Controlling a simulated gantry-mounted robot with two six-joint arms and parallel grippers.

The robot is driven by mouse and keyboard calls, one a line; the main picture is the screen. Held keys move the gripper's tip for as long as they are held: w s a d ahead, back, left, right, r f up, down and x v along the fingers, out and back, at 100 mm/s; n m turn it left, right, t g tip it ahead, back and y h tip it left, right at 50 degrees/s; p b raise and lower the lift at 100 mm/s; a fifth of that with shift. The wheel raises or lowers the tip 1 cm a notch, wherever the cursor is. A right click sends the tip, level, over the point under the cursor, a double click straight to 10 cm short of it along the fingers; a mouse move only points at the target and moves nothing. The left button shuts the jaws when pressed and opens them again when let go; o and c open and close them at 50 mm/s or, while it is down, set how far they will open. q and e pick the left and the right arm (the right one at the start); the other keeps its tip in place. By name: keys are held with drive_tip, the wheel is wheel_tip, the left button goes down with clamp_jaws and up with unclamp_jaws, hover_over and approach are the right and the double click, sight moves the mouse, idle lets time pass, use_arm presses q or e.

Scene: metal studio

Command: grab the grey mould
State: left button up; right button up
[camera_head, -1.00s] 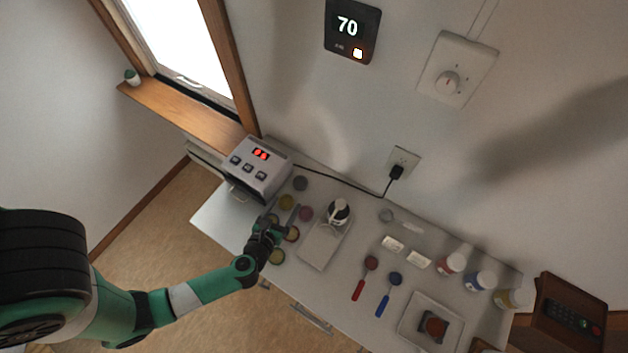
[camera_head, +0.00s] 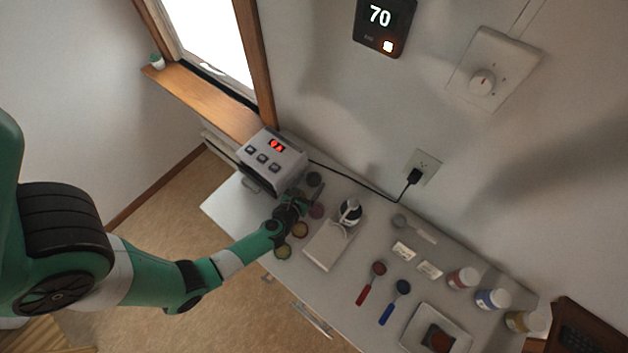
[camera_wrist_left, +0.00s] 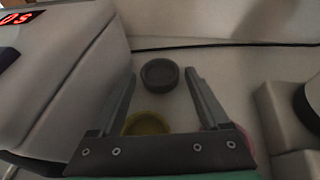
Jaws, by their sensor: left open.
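The grey mould (camera_head: 314,179) is a small round dark-grey cup standing on the white counter beside the machine, near the wall. In the left wrist view the grey mould (camera_wrist_left: 160,75) lies ahead of the fingertips, roughly midway between them and untouched. My left gripper (camera_head: 303,197) is open and empty, its fingers (camera_wrist_left: 160,80) spread and pointing toward the mould. A yellow mould (camera_wrist_left: 146,124) sits nearer, between the fingers and partly hidden by the gripper body. My right gripper is not in view.
The white machine with red digits (camera_head: 272,160) stands close on the left. A dark red mould (camera_head: 317,211), an olive mould (camera_head: 283,251) and a tan mould (camera_head: 300,230) are around the gripper. A white block (camera_head: 325,248) and a black-and-white container (camera_head: 350,212) are to the right.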

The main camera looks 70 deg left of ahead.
use_arm(q)
drive_tip(key=shift+w+a+f, duration=0.25)
drive_tip(key=shift+w+a, duration=0.2)
drive_tip(key=shift+w, duration=0.05)
